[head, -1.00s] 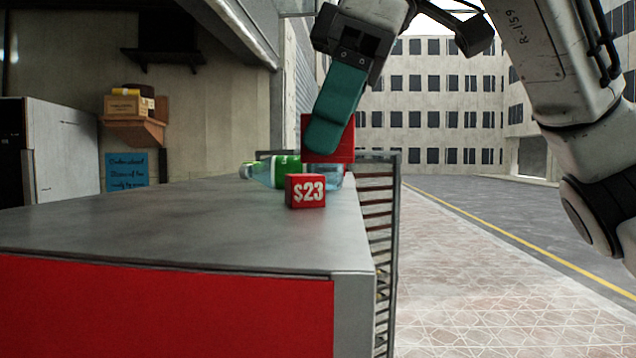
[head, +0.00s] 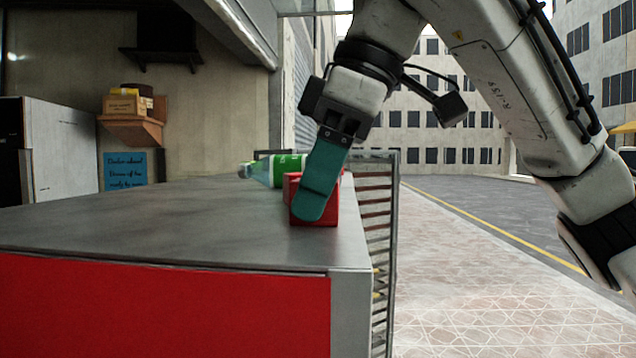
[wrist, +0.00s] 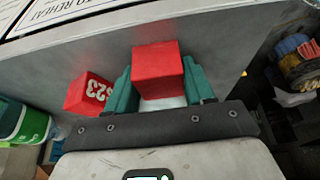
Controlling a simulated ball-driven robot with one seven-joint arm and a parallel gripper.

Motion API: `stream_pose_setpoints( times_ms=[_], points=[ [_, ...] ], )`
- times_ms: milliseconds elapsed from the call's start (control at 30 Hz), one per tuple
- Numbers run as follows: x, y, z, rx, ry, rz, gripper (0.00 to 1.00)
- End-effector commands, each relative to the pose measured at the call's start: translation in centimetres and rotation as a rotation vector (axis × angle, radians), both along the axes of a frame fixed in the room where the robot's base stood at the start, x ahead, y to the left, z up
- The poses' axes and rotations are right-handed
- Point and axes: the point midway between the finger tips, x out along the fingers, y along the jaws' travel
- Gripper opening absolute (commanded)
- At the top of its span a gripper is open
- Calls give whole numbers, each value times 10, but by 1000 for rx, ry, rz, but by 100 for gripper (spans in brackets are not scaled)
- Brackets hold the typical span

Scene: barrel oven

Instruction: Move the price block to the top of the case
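My gripper (head: 316,208) has teal fingers and is low over the grey-topped, red-fronted case (head: 150,225). It is shut on a plain red block (wrist: 157,70), which also shows behind the finger in the head view (head: 328,212). No number shows on this block's visible faces. A second red block, the price block marked $23 (wrist: 88,93), sits on the grey top just left of my fingers in the wrist view. In the head view it is mostly or wholly hidden behind the held block. Whether the held block touches the top is unclear.
A bottle with a green label (head: 277,171) lies on the top beyond the blocks. A slatted metal rack (head: 376,220) stands along the case's right edge. Lettered signs (wrist: 70,12) show at the wrist view's top left. The near part of the top is clear.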

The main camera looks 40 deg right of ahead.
Motion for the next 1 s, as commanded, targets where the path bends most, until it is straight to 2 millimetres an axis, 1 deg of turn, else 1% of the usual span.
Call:
stream_pose_setpoints(
  times_ms=[33, 267, 467, 633, 767, 900, 1000],
  points=[
    [0, 0, 0, 0, 0, 0, 57],
    [0, 0, 0, 0, 0, 0, 78],
    [0, 0, 0, 0, 0, 0, 78],
    [-1, -1, 8, -1, -1, 0, 78],
    [-6, -7, 26, 1, -2, -1, 78],
    [-14, -16, 55, -2, -2, -4, 78],
    [-19, -22, 73, -2, -2, -6, 78]
  ],
)
